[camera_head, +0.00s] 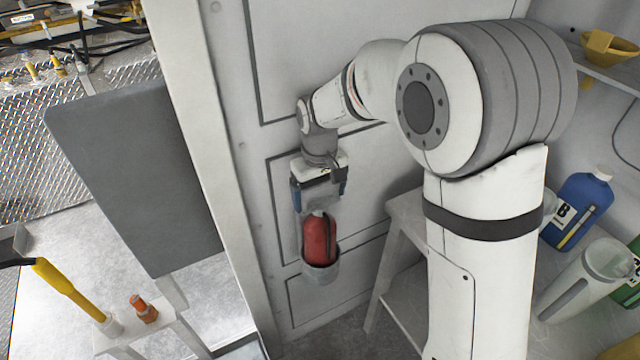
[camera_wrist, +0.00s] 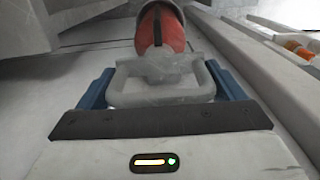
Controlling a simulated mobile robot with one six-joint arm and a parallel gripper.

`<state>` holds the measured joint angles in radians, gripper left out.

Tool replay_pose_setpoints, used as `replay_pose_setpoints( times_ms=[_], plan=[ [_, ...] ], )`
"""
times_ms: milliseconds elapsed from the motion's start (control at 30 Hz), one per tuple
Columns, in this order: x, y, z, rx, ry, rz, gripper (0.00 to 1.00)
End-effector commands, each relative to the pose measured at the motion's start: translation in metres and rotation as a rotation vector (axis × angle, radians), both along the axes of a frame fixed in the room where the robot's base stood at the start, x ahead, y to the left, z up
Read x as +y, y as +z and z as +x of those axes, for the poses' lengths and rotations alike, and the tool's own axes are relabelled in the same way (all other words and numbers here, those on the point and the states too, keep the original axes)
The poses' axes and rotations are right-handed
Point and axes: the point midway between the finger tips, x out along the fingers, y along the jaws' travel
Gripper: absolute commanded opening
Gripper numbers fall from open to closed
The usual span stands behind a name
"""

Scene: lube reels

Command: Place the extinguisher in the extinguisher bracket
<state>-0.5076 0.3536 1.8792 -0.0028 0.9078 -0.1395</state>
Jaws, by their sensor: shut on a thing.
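The red extinguisher (camera_head: 318,238) hangs upright below my gripper (camera_head: 319,192) in the head view, with its lower end inside the grey cup of the extinguisher bracket (camera_head: 321,272) on the white panel. Whether its base rests on the cup's bottom is hidden. In the wrist view, my gripper (camera_wrist: 160,90) has its blue fingers on either side of the grey extinguisher handle, shut on it. The red body (camera_wrist: 160,28) shows beyond the handle.
A white step or shelf (camera_head: 400,268) stands right of the bracket. A blue jug (camera_head: 577,210) and a clear pitcher (camera_head: 585,280) stand farther right. A dark grey panel (camera_head: 140,170) stands left.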

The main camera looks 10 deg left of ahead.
Motion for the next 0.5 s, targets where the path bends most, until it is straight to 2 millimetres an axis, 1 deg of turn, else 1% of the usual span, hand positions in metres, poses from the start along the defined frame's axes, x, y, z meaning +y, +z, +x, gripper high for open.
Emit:
replay_pose_setpoints(
  times_ms=[167, 333, 367, 467, 500],
  plan=[
    [0.0003, 0.0024, 0.0010, -0.004, -0.001, 0.002, 0.18],
    [0.0001, -0.0014, 0.0011, -0.004, -0.001, 0.002, 0.18],
    [-0.0004, -0.0022, 0.0003, 0.000, -0.001, 0.000, 0.91],
    [-0.0005, -0.0020, 0.0003, 0.000, -0.001, 0.000, 0.99],
    [-0.0005, -0.0020, 0.0003, 0.000, -0.001, 0.000, 1.00]
  ],
)
